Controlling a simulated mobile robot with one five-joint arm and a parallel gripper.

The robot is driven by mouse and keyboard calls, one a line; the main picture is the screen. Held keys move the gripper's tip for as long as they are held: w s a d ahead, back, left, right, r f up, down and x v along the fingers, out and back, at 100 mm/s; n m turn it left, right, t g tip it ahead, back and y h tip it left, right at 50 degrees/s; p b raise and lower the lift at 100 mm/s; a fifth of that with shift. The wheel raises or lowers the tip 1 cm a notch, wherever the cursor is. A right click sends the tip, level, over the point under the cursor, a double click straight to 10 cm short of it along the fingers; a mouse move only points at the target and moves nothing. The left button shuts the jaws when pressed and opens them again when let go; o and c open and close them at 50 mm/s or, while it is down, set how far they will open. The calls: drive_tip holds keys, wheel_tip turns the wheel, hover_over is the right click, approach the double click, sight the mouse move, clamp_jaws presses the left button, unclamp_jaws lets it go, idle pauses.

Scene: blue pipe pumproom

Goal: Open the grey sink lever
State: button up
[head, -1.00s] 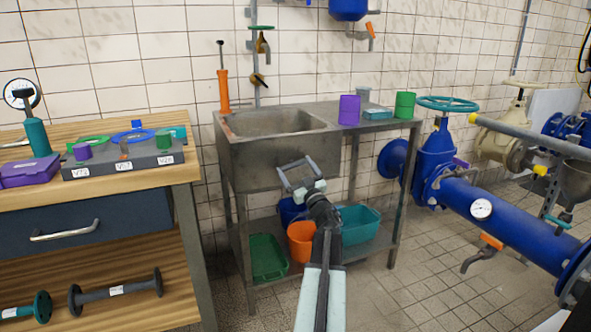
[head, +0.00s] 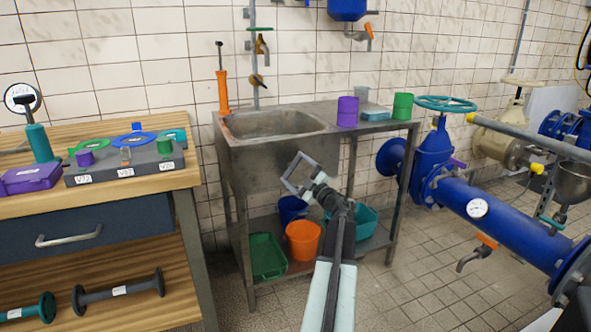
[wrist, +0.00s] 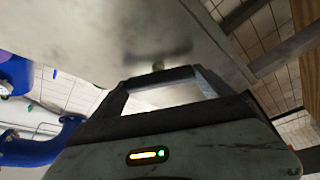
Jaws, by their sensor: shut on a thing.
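My gripper (head: 296,173) is in front of the sink's grey front wall, below its rim. Its fingers form a closed loop in the wrist view. The grey metal sink (head: 268,147) stands against the tiled wall. Above it, a wall pipe carries a brass tap with a green handwheel (head: 260,29) and a lower tap with a dark handle (head: 257,80). I cannot clearly single out a grey lever among them. My gripper is well below these taps.
An orange hand pump (head: 223,92) stands at the sink's back left corner. A purple cup (head: 347,112) and a green cup (head: 402,107) stand on the counter. Bins lie on the lower shelf. A wooden bench (head: 95,195) is left; blue pipework (head: 490,212) is right.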

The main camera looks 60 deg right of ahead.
idle(0.5)
drive_tip(key=o, duration=1.1)
drive_tip(key=b+v, duration=0.1)
drive_tip(key=v, duration=0.7)
drive_tip(key=shift+b, duration=0.35)
